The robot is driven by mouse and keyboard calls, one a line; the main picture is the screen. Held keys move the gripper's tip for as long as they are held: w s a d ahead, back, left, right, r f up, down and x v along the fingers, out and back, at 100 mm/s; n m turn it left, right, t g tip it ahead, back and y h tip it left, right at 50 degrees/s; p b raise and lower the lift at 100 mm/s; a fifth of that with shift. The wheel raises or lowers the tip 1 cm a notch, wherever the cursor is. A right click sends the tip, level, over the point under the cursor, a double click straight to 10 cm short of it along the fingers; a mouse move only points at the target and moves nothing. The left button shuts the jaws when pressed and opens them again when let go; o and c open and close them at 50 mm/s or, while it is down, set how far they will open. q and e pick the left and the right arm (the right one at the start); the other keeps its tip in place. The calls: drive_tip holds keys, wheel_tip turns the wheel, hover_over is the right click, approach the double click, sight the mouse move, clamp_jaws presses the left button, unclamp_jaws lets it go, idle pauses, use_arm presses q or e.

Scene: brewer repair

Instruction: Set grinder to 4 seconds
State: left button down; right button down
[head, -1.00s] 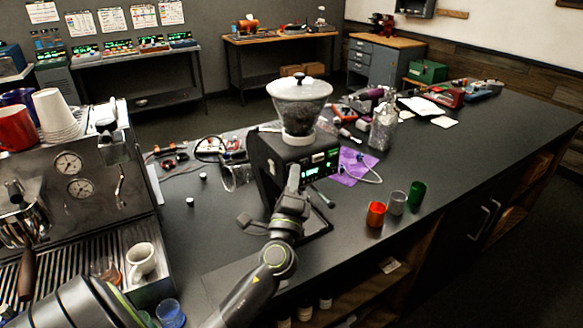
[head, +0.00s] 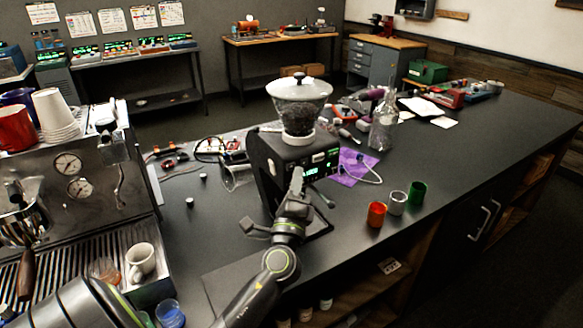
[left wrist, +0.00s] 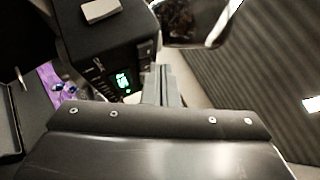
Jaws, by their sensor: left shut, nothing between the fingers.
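The grinder (head: 266,150) is a black box with a clear bean hopper (head: 299,104) under a white lid, standing on the dark counter. Its front has a green lit display (head: 319,157) and small controls; the digits are too small to read. In the left wrist view the display (left wrist: 123,80) glows green on the grinder's dark front panel. My left gripper (head: 297,180) is shut and empty, its fingertips in front of the grinder's front panel. The fingers also show in the left wrist view (left wrist: 161,84), close beside the panel; contact cannot be told. My right gripper is not in view.
An espresso machine (head: 60,215) stands at the left with a white cup (head: 140,262) on its tray. Red (head: 376,214), grey (head: 397,203) and green (head: 417,194) cups stand right of the grinder. A glass bottle (head: 383,125) stands behind. The counter's right side has free room.

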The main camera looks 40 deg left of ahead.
use_arm(q)
drive_tip(key=d, duration=0.1)
drive_tip(key=s+d, duration=0.1)
drive_tip(key=d, duration=0.1)
drive_tip(key=s+d, duration=0.1)
drive_tip(key=shift+d+b, duration=0.3)
drive_tip(key=shift+b, duration=0.1)
drive_tip(key=shift+f, duration=0.1)
idle(0.8)
